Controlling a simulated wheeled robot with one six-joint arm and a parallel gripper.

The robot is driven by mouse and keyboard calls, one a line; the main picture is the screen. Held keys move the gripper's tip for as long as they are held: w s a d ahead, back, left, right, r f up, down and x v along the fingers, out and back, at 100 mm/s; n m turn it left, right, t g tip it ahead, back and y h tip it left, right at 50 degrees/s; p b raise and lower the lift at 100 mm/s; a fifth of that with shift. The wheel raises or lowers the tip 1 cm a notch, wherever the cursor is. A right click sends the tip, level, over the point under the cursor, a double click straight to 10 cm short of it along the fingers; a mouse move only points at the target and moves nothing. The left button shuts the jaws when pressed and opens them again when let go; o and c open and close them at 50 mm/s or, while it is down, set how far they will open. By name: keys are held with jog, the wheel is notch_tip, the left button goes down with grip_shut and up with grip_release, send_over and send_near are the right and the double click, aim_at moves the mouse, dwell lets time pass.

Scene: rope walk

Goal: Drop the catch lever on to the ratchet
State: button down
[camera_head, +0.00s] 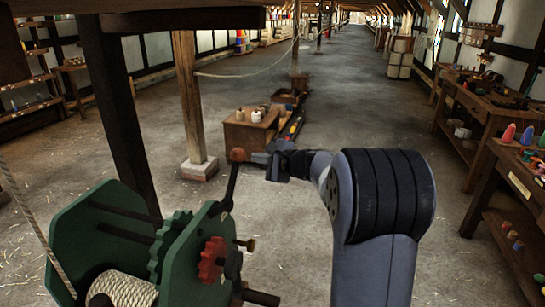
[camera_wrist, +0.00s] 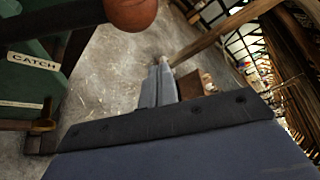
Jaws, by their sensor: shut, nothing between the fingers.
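The catch lever (camera_head: 231,185) is a dark bar with a red-brown ball knob (camera_head: 238,155). It stands nearly upright, leaning slightly right, on the green winch frame (camera_head: 90,215). The red toothed ratchet (camera_head: 212,259) is on the frame's near side, below the lever's foot. Whether the lever touches its teeth I cannot tell. My gripper (camera_head: 254,157) is shut and empty, just right of the knob. In the wrist view the knob (camera_wrist: 130,12) is at the top edge, above my closed fingers (camera_wrist: 160,80). A CATCH label (camera_wrist: 33,61) shows at left.
Rope is wound on the winch drum (camera_head: 124,288). A wooden post (camera_head: 190,95) on a pale base stands behind. A small wooden chest (camera_head: 247,130) is beyond my gripper. Workbenches (camera_head: 490,110) line the right side. The central floor is open.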

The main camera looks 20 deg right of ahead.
aim_at(243, 154)
jog(key=shift+s+a+r+p, duration=0.3)
jog(key=shift+s+a+r, duration=0.2)
jog(key=shift+a, duration=0.25)
jog(key=shift+s+a+r+p, duration=0.25)
jog(key=shift+s+a+r, duration=0.2)
jog(key=shift+a, duration=0.25)
jog(key=shift+b, duration=0.65)
